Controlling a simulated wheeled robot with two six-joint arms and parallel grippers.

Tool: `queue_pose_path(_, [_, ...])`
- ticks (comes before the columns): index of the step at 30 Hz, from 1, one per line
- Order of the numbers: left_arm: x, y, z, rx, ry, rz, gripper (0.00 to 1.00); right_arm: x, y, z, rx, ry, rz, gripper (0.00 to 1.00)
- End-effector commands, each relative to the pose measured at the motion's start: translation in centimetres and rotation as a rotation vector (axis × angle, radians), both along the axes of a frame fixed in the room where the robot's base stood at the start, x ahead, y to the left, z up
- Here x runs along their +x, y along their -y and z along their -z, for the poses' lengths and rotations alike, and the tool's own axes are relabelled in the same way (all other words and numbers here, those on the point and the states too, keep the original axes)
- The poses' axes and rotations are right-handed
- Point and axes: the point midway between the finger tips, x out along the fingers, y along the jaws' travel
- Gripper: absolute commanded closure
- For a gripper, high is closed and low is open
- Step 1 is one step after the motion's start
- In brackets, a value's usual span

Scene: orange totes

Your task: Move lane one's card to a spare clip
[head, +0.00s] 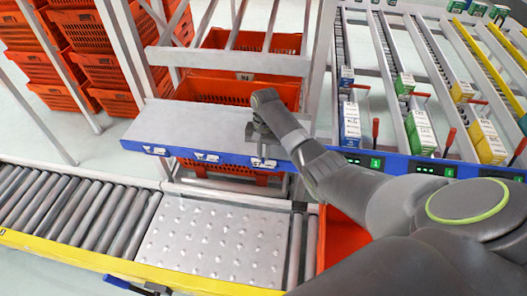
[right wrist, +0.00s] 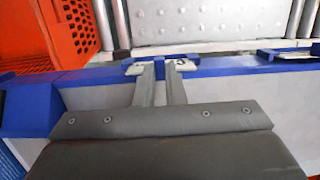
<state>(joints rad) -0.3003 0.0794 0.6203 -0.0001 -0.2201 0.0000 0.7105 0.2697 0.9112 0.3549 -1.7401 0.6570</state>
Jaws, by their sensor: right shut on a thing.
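A grey shelf (head: 200,125) has a blue front rail with white clips along it. A left clip (head: 155,151) and a middle clip (head: 207,156) show in the head view. My right gripper (head: 262,150) is at the rightmost clip, close to the rail's right end. In the right wrist view its two fingers (right wrist: 162,72) reach the rail and are shut on a small white card (right wrist: 186,65), partly hidden by the fingers. I cannot tell whether the card is seated in the clip. Another clip (right wrist: 283,57) shows farther right there. My left gripper is not in view.
Flow lanes with boxes (head: 350,122) and red levers stand at the right, with green displays (head: 375,163) on their blue rail. A roller conveyor (head: 70,210) and studded plate (head: 215,240) lie in front. Orange totes (head: 110,75) are stacked behind; another (right wrist: 65,35) is near my gripper.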

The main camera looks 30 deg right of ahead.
Motion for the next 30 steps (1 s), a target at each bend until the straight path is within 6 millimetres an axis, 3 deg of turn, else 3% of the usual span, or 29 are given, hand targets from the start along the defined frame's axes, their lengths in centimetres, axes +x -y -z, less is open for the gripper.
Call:
queue_pose_path(11, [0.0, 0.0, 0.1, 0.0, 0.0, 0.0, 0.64, 0.0, 0.0, 0.4, 0.0, 0.0, 0.0, 1.0])
queue_pose_path(12, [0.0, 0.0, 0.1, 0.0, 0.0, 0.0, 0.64, 0.0, 0.0, 0.4, 0.0, 0.0, 0.0, 0.89])
queue_pose_path(18, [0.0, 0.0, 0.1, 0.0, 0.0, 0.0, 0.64, 0.0, 0.0, 0.4, 0.0, 0.0, 0.0, 0.65])
queue_pose_path(26, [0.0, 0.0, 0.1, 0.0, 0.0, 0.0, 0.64, 0.0, 0.0, 0.3, -0.001, 0.001, 0.0, 0.65])
queue_pose_path(30, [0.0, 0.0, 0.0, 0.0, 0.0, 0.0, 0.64, 0.2, 0.1, -0.7, 0.0, 0.003, 0.001, 0.65])
